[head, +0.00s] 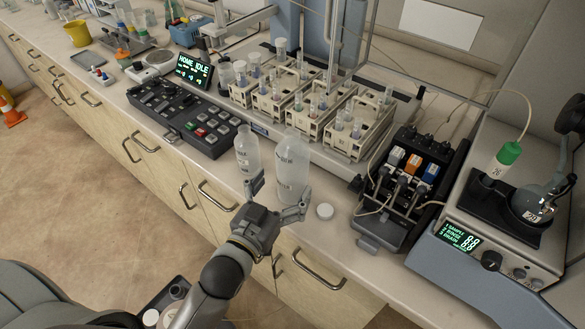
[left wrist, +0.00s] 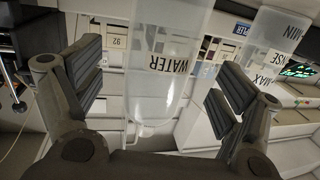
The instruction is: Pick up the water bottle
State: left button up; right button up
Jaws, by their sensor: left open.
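The water bottle (head: 292,165) is a translucent white bottle standing upright near the front edge of the bench. In the left wrist view it (left wrist: 165,85) shows upside down, with the label WATER, between the two fingers. My left gripper (head: 279,193) is open around the bottle's lower part, with one finger on each side. In the left wrist view, gaps show between the bottle and both finger pads. My right gripper is not in view.
A small white cap (head: 324,211) lies to the right. Tube racks (head: 350,135) stand behind, a keypad unit (head: 190,120) left, and a pump (head: 410,185) right.

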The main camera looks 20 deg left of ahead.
aim_at(292, 167)
pick_arm(q)
jog(key=shift+w+r, duration=0.1)
jog(key=shift+w, duration=0.2)
jog(key=w, duration=0.1)
jog(key=w+p, duration=0.1)
jog(key=w, duration=0.2)
jog(key=shift+w+d+p, duration=0.3)
jog(key=shift+d, duration=0.1)
jog(key=shift+s, duration=0.1)
jog(key=c, duration=1.6)
jog(key=shift+c, duration=0.2)
jog(key=shift+r, duration=0.6)
jog(key=s+a+r+b, duration=0.2)
jog(key=s+a+r, duration=0.4)
jog(key=a+r, duration=0.5)
jog(key=shift+a+r, duration=0.35)
jog(key=shift+a, duration=0.5)
